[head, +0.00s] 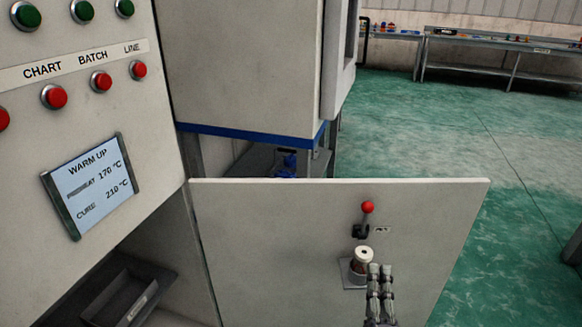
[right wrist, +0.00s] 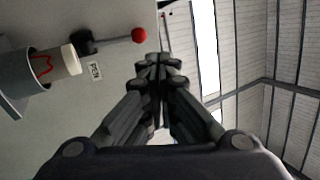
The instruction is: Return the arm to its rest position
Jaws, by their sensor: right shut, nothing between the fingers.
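My right gripper (head: 380,280) is at the lower middle right of the head view, in front of a light grey panel (head: 270,240). Its fingers are together with nothing between them, and they also show in the right wrist view (right wrist: 157,75). Just left of it, a white-capped cylinder (head: 362,256) sits in a holder on the panel. In the right wrist view the cylinder (right wrist: 66,60) is left of the fingers, apart from them. A lever with a red ball knob (head: 367,207) stands above the cylinder on the panel. My left gripper is not in view.
A control cabinet with green and red buttons (head: 54,97) and a screen (head: 92,185) reading WARM UP stands at left. A dark tray (head: 118,296) lies below it. Green floor (head: 430,140) is open at right, with long benches (head: 500,42) at the back.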

